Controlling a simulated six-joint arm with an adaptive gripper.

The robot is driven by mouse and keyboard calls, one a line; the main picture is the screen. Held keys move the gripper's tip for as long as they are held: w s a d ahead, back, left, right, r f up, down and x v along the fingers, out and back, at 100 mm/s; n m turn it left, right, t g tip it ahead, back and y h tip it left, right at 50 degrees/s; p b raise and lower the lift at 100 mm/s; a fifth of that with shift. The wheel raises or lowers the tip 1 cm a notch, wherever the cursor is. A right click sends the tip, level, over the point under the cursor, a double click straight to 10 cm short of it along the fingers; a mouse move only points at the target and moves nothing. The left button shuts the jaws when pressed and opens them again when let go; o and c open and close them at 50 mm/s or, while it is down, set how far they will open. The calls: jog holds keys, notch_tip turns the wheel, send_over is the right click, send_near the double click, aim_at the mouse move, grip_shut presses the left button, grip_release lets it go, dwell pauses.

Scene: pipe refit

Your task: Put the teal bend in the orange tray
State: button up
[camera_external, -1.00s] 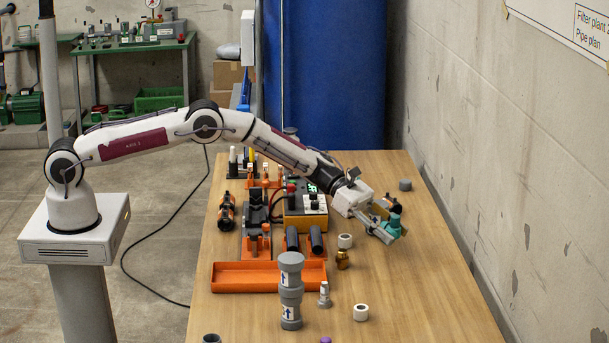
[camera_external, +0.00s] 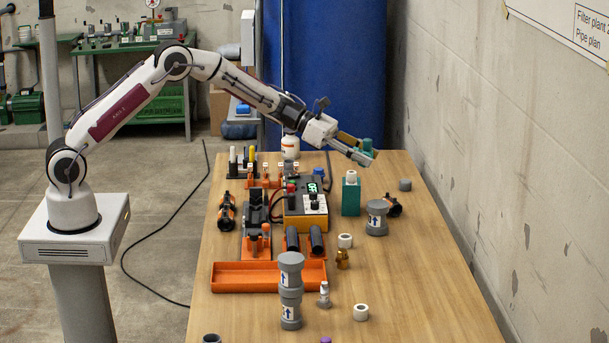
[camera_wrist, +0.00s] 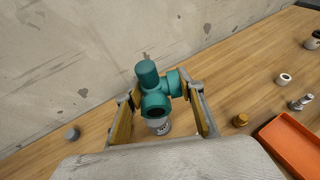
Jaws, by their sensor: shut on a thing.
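My gripper (camera_external: 360,152) is shut on the teal bend (camera_external: 367,146) and holds it raised above the far right part of the table. In the wrist view, the teal bend (camera_wrist: 149,76) sits between the two fingers of my gripper (camera_wrist: 160,98), with round openings facing different ways. The orange tray (camera_external: 232,286) lies on the table, lower and nearer the camera, to the left of my gripper. It shows at the right edge of the wrist view (camera_wrist: 292,146). The tray's visible inside looks empty.
A teal block (camera_external: 351,198) and a grey labelled coupling (camera_external: 376,219) stand below my gripper. A tall grey pipe (camera_external: 290,290) stands right before the tray. Black cylinders (camera_external: 316,240) and a control box (camera_external: 306,212) are behind it. The wall (camera_external: 480,150) runs along the right.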

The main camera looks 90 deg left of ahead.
jog(key=s+a+r+n+t+y, duration=0.1)
jog(key=s+a+r+n+y, duration=0.75)
jog(key=s+a+r, duration=1.3)
jog(key=s+r+n+g+y, duration=0.1)
jog(key=s+r, duration=0.3)
jog(key=s, duration=0.7)
jog(key=s+a+r+n+g+y, duration=0.1)
jog(key=s+r+n+y, duration=0.2)
jog(key=s, duration=0.8)
jog(key=shift+s+r+g+y, duration=0.35)
jog(key=shift+r+g+y, duration=0.05)
jog(key=shift+y, duration=0.45)
jog(key=shift+a, duration=0.1)
jog(key=shift+w, duration=0.1)
